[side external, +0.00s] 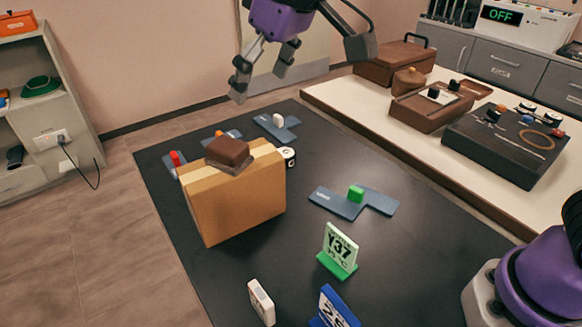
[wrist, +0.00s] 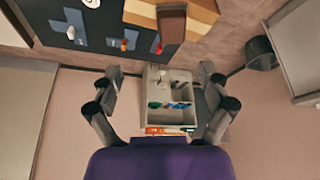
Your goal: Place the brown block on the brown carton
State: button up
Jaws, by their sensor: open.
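The brown block (side external: 228,152) rests on top of the brown carton (side external: 236,202) in the side external view, near the top's middle and lying flat. The carton is a tan box with a pale tape strip, standing on the dark table. In the wrist view the block (wrist: 172,22) and part of the carton (wrist: 141,12) show at the top edge. My gripper (side external: 264,71) is open and empty, raised above and behind the carton, clear of the block. Its fingers also show apart in the wrist view (wrist: 160,95).
On the dark table (side external: 335,275) stand a green sign (side external: 340,248), a blue sign (side external: 334,308), a white block (side external: 262,301) and a grey bracket with a green piece (side external: 356,192). A pale bench (side external: 350,103) with brown cases runs along the right. Shelves (side external: 40,110) stand at left.

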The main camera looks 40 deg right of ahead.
jog(key=s+d+f+m, duration=0.2)
jog(key=s+d+f, duration=0.2)
jog(key=s+d, duration=0.3)
jog(key=s+d+f+m+t+h, duration=0.1)
jog(key=s+d+f, duration=0.3)
jog(key=s+d, duration=0.4)
jog(key=d+m, duration=0.1)
jog(key=d, duration=0.2)
jog(key=shift+s+h, duration=0.3)
